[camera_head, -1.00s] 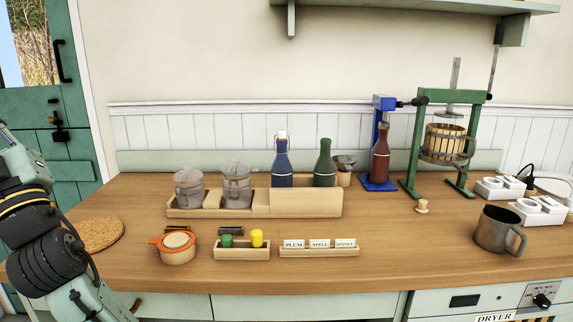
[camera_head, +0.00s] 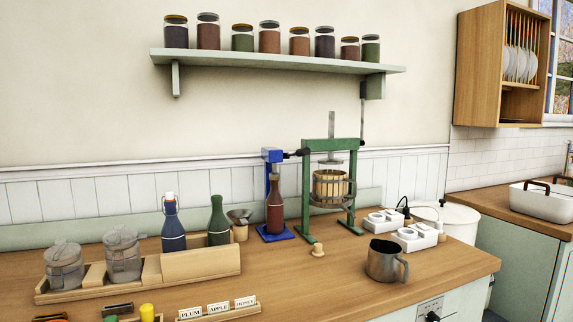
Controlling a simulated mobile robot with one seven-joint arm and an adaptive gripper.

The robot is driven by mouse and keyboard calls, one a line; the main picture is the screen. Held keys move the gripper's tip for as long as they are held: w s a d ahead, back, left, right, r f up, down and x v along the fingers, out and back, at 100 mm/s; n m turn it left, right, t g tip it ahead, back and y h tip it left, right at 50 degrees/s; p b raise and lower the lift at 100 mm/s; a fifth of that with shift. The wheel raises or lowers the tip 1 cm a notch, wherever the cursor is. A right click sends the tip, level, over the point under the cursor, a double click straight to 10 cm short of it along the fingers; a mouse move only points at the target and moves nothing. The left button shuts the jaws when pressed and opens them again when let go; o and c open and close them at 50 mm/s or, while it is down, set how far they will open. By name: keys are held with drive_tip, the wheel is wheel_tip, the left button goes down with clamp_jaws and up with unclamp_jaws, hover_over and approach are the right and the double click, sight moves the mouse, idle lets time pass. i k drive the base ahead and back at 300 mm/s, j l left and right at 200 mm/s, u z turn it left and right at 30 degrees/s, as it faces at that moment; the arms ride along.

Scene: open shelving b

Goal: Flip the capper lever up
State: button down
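The blue capper (camera_head: 269,197) stands on the wooden counter against the back wall. A dark red-brown bottle (camera_head: 274,210) stands upright on its blue base, under its head. The capper's dark lever (camera_head: 294,154) sticks out to the right from the head, roughly level, and its end is close to the green press frame. I cannot tell whether the lever touches the frame. My gripper is not in view.
The green fruit press (camera_head: 331,190) stands just right of the capper. A funnel (camera_head: 240,218) and a wooden bottle rack (camera_head: 195,265) are to its left. A small wooden knob (camera_head: 318,249) and a metal mug (camera_head: 385,262) stand in front. A jar shelf (camera_head: 280,62) hangs above.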

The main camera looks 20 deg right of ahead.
sight(306, 152)
drive_tip(key=l+u, duration=0.3)
drive_tip(key=l, duration=0.2)
drive_tip(key=l+u, duration=0.25)
drive_tip(key=l, duration=0.2)
drive_tip(key=k+l+u, duration=0.1)
drive_tip(key=l+u, duration=0.2)
drive_tip(key=l, duration=0.15)
drive_tip(key=k+l+u, duration=0.25)
drive_tip(key=l, duration=0.2)
drive_tip(key=i+l, duration=0.45)
drive_tip(key=i, duration=0.05)
